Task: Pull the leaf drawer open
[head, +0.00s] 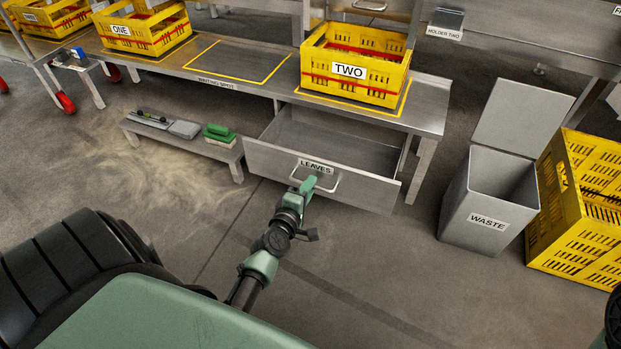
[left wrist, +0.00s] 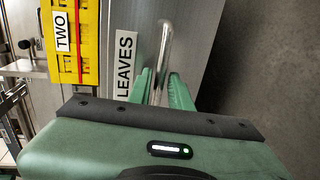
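The leaf drawer (head: 345,152), labelled LEAVES, stands pulled out from under the steel bench, and its inside looks empty. Its bar handle (head: 326,184) is on the front panel. My left gripper (head: 305,186) is at the handle, reaching it from the front. In the left wrist view the handle (left wrist: 165,45) runs between the two green fingers (left wrist: 158,88), which close in on it from both sides. The LEAVES label (left wrist: 125,65) shows beside it. My right gripper is not in view.
A yellow crate TWO (head: 355,68) stands on the bench above the drawer. A low stand (head: 185,145) with brushes is left of the drawer. A grey WASTE bin (head: 490,205) and stacked yellow crates (head: 580,215) stand to the right. The floor before the drawer is clear.

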